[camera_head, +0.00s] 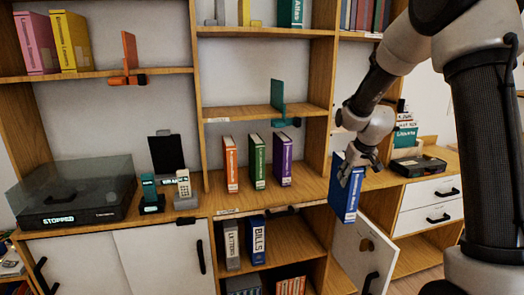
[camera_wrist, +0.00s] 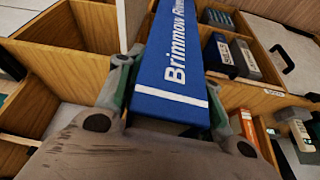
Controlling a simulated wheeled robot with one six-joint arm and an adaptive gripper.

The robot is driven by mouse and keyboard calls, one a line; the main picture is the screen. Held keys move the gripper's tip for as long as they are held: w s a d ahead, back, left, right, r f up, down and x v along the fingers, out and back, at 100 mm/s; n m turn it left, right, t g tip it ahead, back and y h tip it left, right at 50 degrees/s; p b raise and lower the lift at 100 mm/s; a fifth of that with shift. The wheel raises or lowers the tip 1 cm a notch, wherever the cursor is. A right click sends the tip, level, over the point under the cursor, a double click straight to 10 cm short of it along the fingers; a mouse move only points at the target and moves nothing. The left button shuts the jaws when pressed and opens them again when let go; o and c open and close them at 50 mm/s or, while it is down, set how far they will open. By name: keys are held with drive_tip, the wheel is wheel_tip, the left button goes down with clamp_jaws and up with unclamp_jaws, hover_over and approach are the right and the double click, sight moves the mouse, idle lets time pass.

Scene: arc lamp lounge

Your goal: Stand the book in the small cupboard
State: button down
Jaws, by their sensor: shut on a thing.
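My gripper (camera_head: 360,160) is shut on a blue book (camera_head: 346,197) and holds it upright, slightly tilted, in front of the shelf unit. Below and right of the book, a white cupboard door (camera_head: 365,252) with a black handle stands open. The lower compartment (camera_head: 290,235) beside it holds binders; I cannot tell whether this door belongs to it.
Orange (camera_head: 231,165), green (camera_head: 257,162) and purple (camera_head: 282,160) books stand on the counter left of my gripper. Binders marked LETTERS (camera_head: 231,245) and BILLS (camera_head: 257,240) stand below. White drawers (camera_head: 430,205) are at right, a turntable (camera_head: 75,190) at left.

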sight(353, 184)
drive_tip(key=shift+d+f+m, duration=0.2)
drive_tip(key=shift+d+m, duration=0.15)
drive_tip(key=shift+m, duration=0.15)
drive_tip(key=shift+s+a+f+m+h, duration=0.15)
drive_tip(key=shift+s+f+m+h, duration=0.1)
drive_tip(key=shift+s+f+m, duration=0.25)
drive_tip(key=shift+s+a+f+m+h, duration=0.2)
drive_tip(key=shift+s+m+h, duration=0.1)
drive_tip(key=shift+s, duration=0.4)
drive_tip(key=shift+n+y, duration=0.35)
drive_tip(key=shift+n, duration=0.25)
drive_tip(key=s+a, duration=0.1)
drive_tip(key=a, duration=0.1)
drive_tip(key=s+a+f, duration=0.1)
drive_tip(key=s+a, duration=0.1)
drive_tip(key=x, duration=0.5)
drive_tip(key=shift+w+a+f, duration=0.1)
drive_tip(key=shift+w+a, duration=0.3)
drive_tip(key=shift+a, duration=0.1)
